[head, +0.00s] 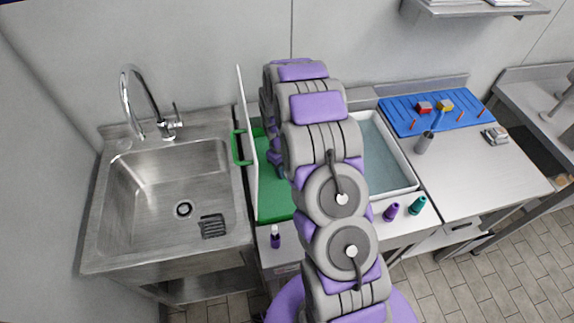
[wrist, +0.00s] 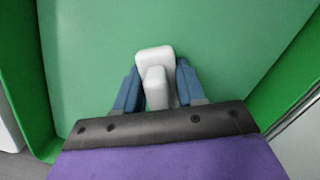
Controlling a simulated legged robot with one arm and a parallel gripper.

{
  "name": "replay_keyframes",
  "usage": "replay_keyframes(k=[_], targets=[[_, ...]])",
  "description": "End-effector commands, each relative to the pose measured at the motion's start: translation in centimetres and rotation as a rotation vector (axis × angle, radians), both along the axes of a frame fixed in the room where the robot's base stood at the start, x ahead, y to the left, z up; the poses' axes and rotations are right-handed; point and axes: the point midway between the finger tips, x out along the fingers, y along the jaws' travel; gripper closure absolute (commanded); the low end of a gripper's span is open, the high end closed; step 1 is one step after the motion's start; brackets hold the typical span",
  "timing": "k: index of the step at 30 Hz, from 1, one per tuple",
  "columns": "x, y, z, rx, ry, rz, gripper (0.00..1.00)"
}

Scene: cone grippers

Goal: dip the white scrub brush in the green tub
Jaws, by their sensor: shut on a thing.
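In the wrist view the white scrub brush (wrist: 155,62) is between the two blue fingers of my gripper (wrist: 156,85), which is shut on it. Green surface and green walls of the green tub (wrist: 85,40) fill the view around the brush. In the head view the green tub (head: 272,200) stands between the sink and the tray of water. I cannot tell whether the brush touches the tub's bottom.
A steel sink (head: 165,185) is at the left, with a thin white panel (head: 246,125) beside the tub. A white tray of water (head: 385,160) is to the right. A purple bottle (head: 275,237), purple cone (head: 391,212) and teal cone (head: 417,205) stand near the front edge.

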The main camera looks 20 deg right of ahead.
Motion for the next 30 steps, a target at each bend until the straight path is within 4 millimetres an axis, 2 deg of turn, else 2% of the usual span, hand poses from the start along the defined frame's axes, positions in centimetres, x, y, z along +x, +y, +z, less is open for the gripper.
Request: replay_keyframes(k=[8,17,30], targets=[[0.0,-0.8,-0.1,0.009,0.000,-0.004,0.85],[0.0,-0.1,0.2,0.000,0.000,-0.002,0.85],[0.0,-0.6,3.0,0.007,-0.001,-0.004,0.85]])
